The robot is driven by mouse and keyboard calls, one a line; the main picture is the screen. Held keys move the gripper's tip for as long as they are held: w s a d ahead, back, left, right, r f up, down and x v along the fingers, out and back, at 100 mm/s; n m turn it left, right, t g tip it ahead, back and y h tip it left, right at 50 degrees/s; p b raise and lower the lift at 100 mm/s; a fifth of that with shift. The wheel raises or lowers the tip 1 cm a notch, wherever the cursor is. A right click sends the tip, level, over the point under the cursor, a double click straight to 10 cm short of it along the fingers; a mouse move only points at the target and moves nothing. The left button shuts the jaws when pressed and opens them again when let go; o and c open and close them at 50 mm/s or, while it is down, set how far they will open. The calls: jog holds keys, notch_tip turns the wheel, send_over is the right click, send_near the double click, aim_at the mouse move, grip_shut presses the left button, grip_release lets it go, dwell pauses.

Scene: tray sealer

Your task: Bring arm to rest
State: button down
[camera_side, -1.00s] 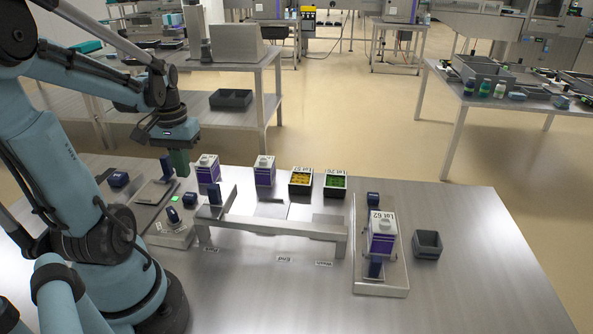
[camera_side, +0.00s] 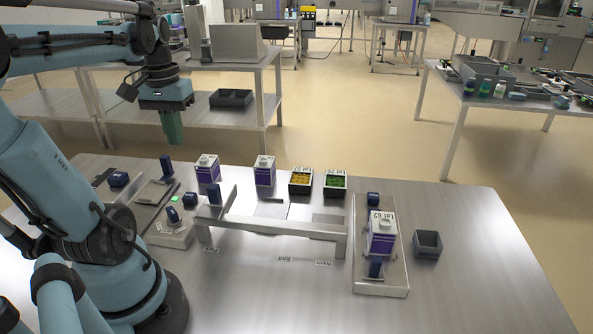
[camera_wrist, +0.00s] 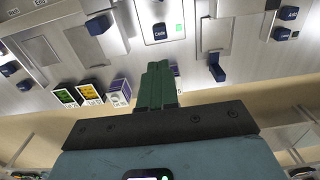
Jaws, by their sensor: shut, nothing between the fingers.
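My gripper (camera_side: 173,127) hangs pointing down, high above the back left of the steel table. Its green fingers are shut together with nothing between them. In the wrist view the shut fingers (camera_wrist: 158,84) show in the middle, clear of everything. My gripper touches nothing in the side view. The grey box with a green light (camera_side: 172,228) stands below and in front of my gripper; it also shows in the wrist view (camera_wrist: 155,14).
Two purple-and-white cartons (camera_side: 208,169) and tubs of yellow (camera_side: 300,182) and green (camera_side: 335,184) pieces stand along the back. A metal bridge (camera_side: 272,228) crosses the middle. A carton labelled Lot 62 (camera_side: 382,236) sits on the right tray (camera_side: 381,288). An empty grey bin (camera_side: 427,244) is beside it.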

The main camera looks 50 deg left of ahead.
jog(key=w+d+f+m+t, duration=0.1)
jog(key=w+d+m+t, duration=0.1)
jog(key=d, duration=0.5)
jog(key=w+d+f+m+t, duration=0.2)
jog(key=w+d+m, duration=0.2)
jog(key=d, duration=0.3)
jog(key=w+d+f+m+t, duration=0.1)
jog(key=w+d+m+t, duration=0.2)
jog(key=w+d, duration=0.2)
jog(key=shift+w+d+f, duration=0.1)
jog(key=shift+d+f, duration=0.1)
jog(key=shift+d, duration=1.4)
